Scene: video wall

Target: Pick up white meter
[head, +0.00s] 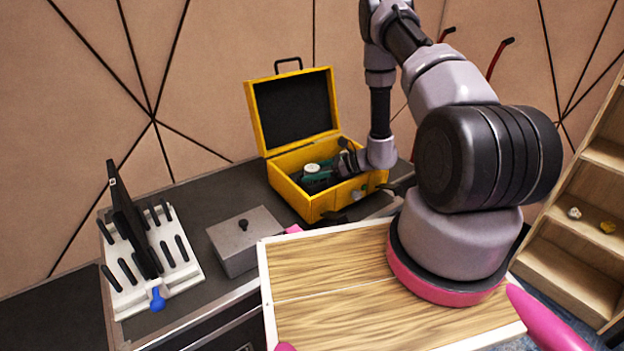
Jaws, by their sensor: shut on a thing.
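An open yellow toolbox (318,210) stands on the dark counter with its lid raised at the back. The white meter (312,168) shows as a small pale round shape inside the box, beside dark and teal items. My gripper (338,165) reaches into the box from the right, low over its contents. It is shut on the white meter, as far as this small view shows. The fingertips and the lower part of the meter are partly hidden among the dark items and by the box wall.
A grey box with a black knob (243,240) sits left of the toolbox. Farther left is a white rack (150,265) with black tools and a blue item. A wood-topped surface (330,310) lies in front. A wooden shelf (575,250) stands at right.

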